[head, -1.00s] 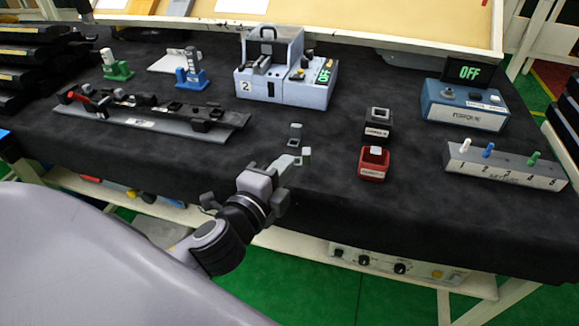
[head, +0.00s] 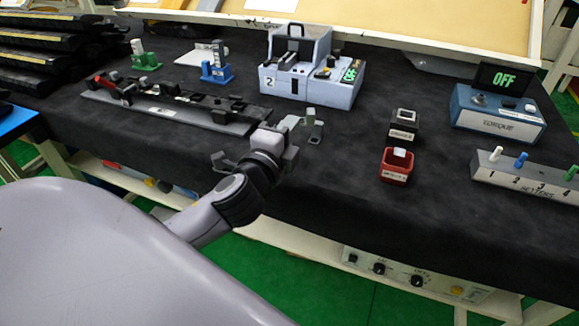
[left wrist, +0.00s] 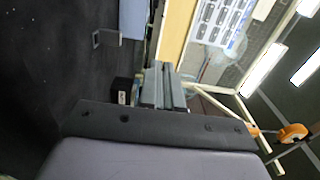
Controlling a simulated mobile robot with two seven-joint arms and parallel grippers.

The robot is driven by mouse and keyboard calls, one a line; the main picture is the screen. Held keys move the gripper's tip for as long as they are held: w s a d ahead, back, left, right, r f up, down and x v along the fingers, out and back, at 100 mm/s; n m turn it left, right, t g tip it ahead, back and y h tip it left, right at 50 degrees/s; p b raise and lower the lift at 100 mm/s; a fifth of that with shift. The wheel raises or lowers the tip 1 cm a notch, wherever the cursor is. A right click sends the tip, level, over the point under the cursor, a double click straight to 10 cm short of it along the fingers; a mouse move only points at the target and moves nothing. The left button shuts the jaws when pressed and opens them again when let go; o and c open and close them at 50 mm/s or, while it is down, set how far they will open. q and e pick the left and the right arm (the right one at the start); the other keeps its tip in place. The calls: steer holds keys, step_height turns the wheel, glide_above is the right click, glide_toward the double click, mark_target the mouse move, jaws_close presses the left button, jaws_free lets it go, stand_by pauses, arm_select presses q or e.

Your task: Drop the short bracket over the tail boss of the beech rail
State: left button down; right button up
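A small grey bracket-like piece (head: 317,128) stands on the black mat just right of my left gripper in the head view. A U-shaped grey piece, probably the same one, shows in the left wrist view (left wrist: 106,38). My left gripper (head: 290,123) is over the mat, apart from that piece. Its fingers (left wrist: 163,88) show close side by side in the wrist view, but whether they are open or shut is unclear. A long grey base (head: 170,106) carries dark fittings at the left; no beech-coloured rail or tail boss is distinguishable. My right gripper is out of view.
A grey-blue machine marked 2 (head: 297,80) stands behind my gripper. Black (head: 403,122) and red (head: 396,170) blocks, a torque box (head: 498,112) and a pegged bar (head: 530,180) stand to the right. The mat before the red block is clear.

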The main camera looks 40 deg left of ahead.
arm_select(q)
step_height(320, 180, down, 8)
steer(key=shift+f+b, duration=0.2)
steer(key=shift+b, duration=0.8)
steer(key=shift+f+b, duration=0.55)
steer(key=shift+f, duration=0.05)
steer(key=c, duration=1.3)
jaws_free()
steer(key=shift+c, duration=0.2)
steer(key=shift+s+f, duration=0.1)
steer(key=shift+f, duration=0.2)
steer(key=shift+d+r, duration=0.1)
